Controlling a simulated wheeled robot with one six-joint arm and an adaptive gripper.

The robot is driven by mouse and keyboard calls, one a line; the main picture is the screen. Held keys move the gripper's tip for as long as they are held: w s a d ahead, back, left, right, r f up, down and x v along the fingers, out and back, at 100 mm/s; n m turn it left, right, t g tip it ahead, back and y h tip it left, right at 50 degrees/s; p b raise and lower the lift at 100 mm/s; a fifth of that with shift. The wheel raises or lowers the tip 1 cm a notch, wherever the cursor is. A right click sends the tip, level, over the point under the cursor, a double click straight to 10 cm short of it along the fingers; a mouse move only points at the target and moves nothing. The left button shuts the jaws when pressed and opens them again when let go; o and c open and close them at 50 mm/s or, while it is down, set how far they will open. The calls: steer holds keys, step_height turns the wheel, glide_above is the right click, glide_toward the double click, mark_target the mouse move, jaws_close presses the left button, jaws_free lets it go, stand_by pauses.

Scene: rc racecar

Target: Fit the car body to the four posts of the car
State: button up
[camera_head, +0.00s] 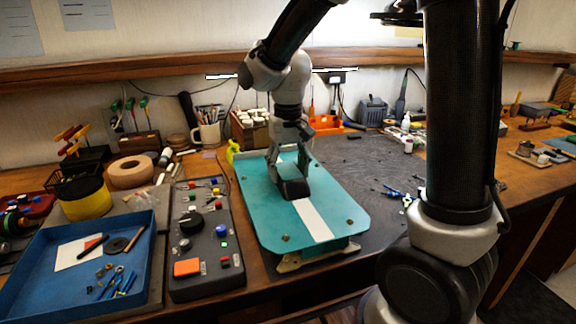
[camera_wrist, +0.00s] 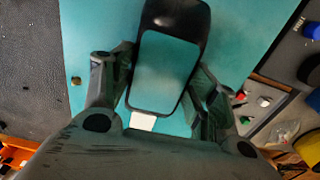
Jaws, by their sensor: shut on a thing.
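The car body (camera_head: 262,222) is a flat teal panel with a white stripe and a raised black cabin; it also shows in the wrist view (camera_wrist: 236,60). It lies roughly level over the car's chassis (camera_head: 312,256), whose pale lower part shows beneath the near edge. My gripper (camera_head: 288,172) is over the middle of the panel, with its fingers on both sides of the black cabin. In the wrist view my gripper (camera_wrist: 160,85) is shut on the cabin. Small brass-coloured spots (camera_head: 286,238) show near the panel's corners. Whether the posts pass fully through the panel is too small to tell.
A black control box (camera_head: 206,275) with knobs and a blue tray (camera_head: 36,290) with small parts stand to the left. A dark mat (camera_head: 370,165) lies right of the car, with small tools (camera_head: 392,191) on it. A mug (camera_head: 208,134) and bins line the back.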

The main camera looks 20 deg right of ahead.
steer(key=shift+f, duration=0.2)
steer(key=o, duration=1.1)
step_height(320, 180, up, 12)
